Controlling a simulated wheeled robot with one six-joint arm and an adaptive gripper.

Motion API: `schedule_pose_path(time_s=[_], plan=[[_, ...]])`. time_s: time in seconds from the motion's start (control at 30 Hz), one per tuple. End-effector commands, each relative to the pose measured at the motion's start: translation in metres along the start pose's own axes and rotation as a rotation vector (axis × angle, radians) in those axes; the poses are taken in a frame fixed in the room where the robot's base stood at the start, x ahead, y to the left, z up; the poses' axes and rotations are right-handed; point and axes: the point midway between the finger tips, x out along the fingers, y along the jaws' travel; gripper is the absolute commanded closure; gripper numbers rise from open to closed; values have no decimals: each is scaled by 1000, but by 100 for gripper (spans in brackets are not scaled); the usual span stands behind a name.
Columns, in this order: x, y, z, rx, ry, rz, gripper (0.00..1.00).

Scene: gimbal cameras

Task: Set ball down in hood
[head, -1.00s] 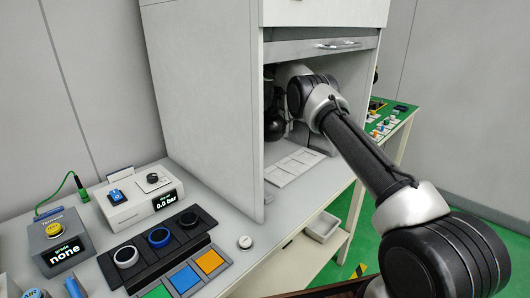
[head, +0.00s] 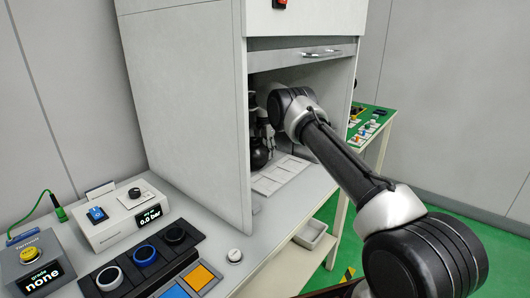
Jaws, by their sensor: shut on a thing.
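The hood (head: 190,100) is a tall grey-white cabinet on the bench, its front open below a raised sash with a metal handle. My arm reaches through the opening. My gripper (head: 259,148) points down inside, partly hidden by the hood's left side wall. A dark round shape at its lower end looks like the ball (head: 260,158), close above the hood floor beside the pale tiles. The fingers are hard to make out against it, and I cannot tell whether the ball touches the floor.
Pale square tiles (head: 278,176) lie on the hood floor. Left of the hood are a pressure box (head: 122,215) reading 0.0 bar, a rack of ringed holders (head: 145,257), coloured pads and a white knob (head: 234,256). A green-topped table (head: 372,122) stands behind right.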

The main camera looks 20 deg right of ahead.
Motion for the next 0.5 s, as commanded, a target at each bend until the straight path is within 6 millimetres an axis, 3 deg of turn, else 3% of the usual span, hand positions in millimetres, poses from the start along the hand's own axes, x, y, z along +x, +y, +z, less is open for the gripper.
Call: schedule_pose_path(time_s=[0.27, 0.3, 0.4, 0.5], plan=[[0, 0, 0, 0, 1, -2, 88], [1, 0, 0, 0, 1, -1, 42], [0, 0, 0, 0, 1, -1, 28], [0, 0, 0, 0, 1, -1, 28]])
